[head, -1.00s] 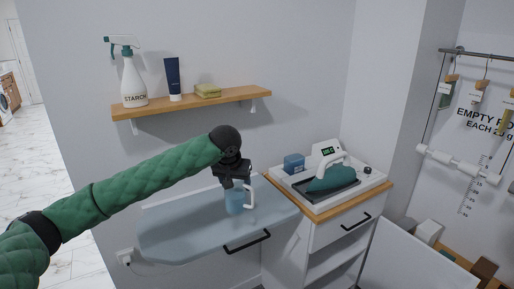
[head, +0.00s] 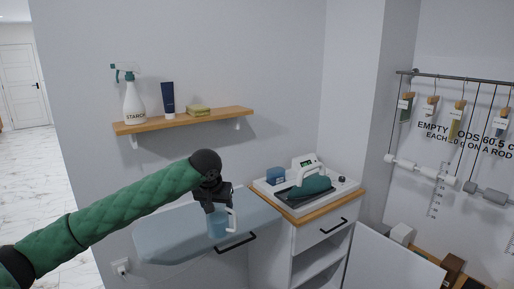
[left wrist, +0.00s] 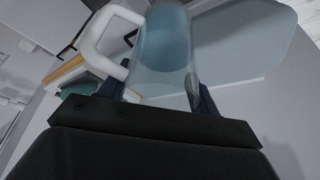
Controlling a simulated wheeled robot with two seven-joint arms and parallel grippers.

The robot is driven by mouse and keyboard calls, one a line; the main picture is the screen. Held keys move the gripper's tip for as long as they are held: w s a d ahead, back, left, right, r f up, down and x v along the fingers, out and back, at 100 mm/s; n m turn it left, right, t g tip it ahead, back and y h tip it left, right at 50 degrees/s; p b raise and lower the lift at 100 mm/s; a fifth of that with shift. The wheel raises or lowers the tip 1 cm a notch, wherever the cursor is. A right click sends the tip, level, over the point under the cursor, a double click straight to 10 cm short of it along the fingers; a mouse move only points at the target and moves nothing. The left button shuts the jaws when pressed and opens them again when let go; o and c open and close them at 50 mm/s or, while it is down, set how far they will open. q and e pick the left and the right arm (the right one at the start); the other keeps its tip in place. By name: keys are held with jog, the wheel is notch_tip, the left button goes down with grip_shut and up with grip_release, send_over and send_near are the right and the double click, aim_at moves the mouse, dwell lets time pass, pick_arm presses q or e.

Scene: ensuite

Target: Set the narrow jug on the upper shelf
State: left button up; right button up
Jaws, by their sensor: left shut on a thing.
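The narrow jug, pale blue and see-through with a white handle, is over the ironing board in the head view (head: 217,223), looking upright. My left gripper (head: 214,206) is shut on it from above. In the left wrist view the jug (left wrist: 166,48) sits between the two fingers (left wrist: 160,92), with its white handle at the left. I cannot tell whether its base touches the board. The upper shelf (head: 188,121) is a wooden wall board, above and behind the gripper. My right gripper is not in view.
The ironing board (head: 170,235) lies below. An iron (head: 311,186) rests on the cabinet at right.

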pick_arm(q)
jog(key=w+a+v, duration=0.1)
jog(key=v, duration=0.6)
jog(key=s+a+f, duration=0.2)
jog(key=s+f, duration=0.4)
jog(key=f, duration=0.3)
jog(key=s+a+f+n, duration=0.1)
jog(key=s+a+f, duration=0.1)
jog(key=s+f, duration=0.4)
jog(key=s+a+f, duration=0.2)
jog(key=s+f, duration=0.4)
jog(key=f, duration=0.6)
jog(key=shift+a+n+y, duration=0.3)
jog(key=shift+a, duration=0.05)
